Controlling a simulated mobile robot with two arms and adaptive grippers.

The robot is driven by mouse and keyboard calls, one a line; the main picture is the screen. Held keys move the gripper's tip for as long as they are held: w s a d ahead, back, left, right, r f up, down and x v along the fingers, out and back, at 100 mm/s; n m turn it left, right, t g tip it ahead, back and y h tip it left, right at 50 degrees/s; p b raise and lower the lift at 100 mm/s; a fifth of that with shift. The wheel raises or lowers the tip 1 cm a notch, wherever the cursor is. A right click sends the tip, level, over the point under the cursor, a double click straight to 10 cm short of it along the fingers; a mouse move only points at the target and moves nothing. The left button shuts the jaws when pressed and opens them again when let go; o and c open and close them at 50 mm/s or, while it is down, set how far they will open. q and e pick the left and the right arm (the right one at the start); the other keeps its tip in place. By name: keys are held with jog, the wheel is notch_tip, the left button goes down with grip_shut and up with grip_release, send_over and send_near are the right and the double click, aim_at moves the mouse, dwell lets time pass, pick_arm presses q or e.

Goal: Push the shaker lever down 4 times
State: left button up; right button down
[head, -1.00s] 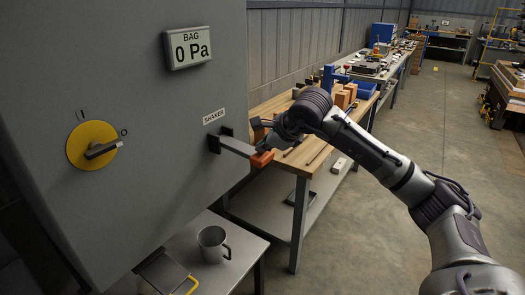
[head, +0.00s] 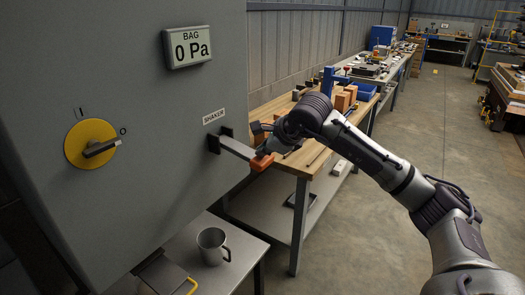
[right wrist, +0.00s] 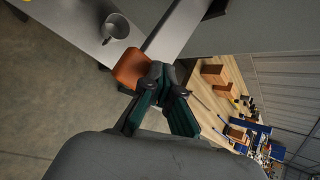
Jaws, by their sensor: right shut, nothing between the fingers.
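The shaker lever (head: 237,148) is a grey bar with an orange tip (head: 262,162). It sticks out of the grey cabinet below the SHAKER label (head: 214,116) and slopes slightly down toward its tip. My right gripper (head: 268,146) is shut and empty, at the lever's outer end just above the orange tip. In the right wrist view, the closed fingertips (right wrist: 166,74) lie right beside the orange tip (right wrist: 132,68) and the bar (right wrist: 181,27); I cannot tell for sure whether they touch. My left gripper is not in view.
The cabinet (head: 150,190) bears a yellow rotary switch (head: 88,144) and a BAG display (head: 187,47) reading 0 Pa. A grey mug (head: 211,243) stands on a low bench below. A wooden workbench (head: 310,155) stands behind my arm; open floor lies right.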

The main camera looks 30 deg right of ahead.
jog(key=shift+f+b, duration=0.95)
jog(key=shift+f, duration=0.35)
dwell(0.6)
jog(key=shift+r, duration=0.1)
dwell(0.5)
jog(key=shift+w+r+p, duration=0.1)
jog(key=shift+r+p, duration=2.05)
jog(key=shift+r, duration=0.85)
jog(key=shift+r, duration=0.1)
notch_tip(320, 180, up, 5)
jog(key=p, duration=0.3)
jog(key=shift+p, duration=0.35)
